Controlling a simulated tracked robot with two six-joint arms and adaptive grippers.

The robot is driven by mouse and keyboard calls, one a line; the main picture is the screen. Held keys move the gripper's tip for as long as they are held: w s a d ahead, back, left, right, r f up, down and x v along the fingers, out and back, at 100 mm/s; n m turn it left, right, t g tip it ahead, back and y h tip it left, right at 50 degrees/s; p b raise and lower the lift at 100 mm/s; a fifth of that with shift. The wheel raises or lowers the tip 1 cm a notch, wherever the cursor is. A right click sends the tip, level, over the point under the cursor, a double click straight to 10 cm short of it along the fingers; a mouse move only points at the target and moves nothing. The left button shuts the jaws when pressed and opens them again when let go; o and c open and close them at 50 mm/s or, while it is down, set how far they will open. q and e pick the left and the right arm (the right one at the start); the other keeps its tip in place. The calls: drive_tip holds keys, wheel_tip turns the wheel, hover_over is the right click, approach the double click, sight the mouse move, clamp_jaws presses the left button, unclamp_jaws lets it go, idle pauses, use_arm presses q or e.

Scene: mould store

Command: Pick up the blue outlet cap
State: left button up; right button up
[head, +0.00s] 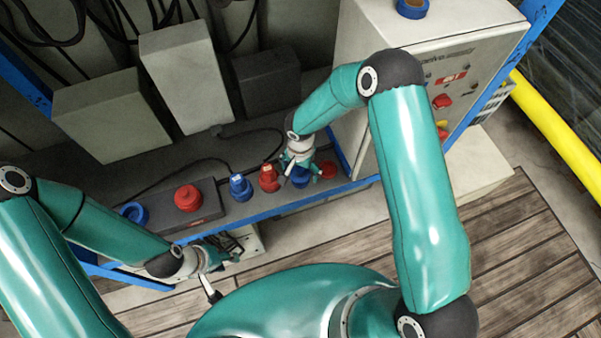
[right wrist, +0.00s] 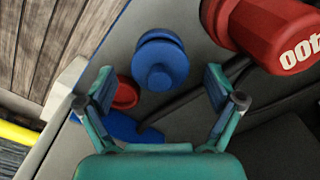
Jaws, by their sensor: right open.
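A blue round cap (right wrist: 160,62) with a stepped knob lies between and just beyond the fingertips of my right gripper (right wrist: 159,84) in the right wrist view. The jaws are open, with clear space between each finger and the cap. In the head view the blue cap (head: 301,178) is partly hidden under my right gripper (head: 298,168), on the grey shelf near the blue rail. My left gripper (head: 228,245) is low at the left by the rail, away from the cap; its jaw opening is unclear.
A red connector (right wrist: 270,32) sits close on the right, and a red cap (right wrist: 126,92) close on the left. A blue connector (head: 240,187), red button (head: 188,198) and blue ring (head: 133,213) stand further left. A control cabinet (head: 357,110) rises at right.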

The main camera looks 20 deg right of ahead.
drive_tip(key=shift+f, duration=0.15)
drive_tip(key=c, duration=1)
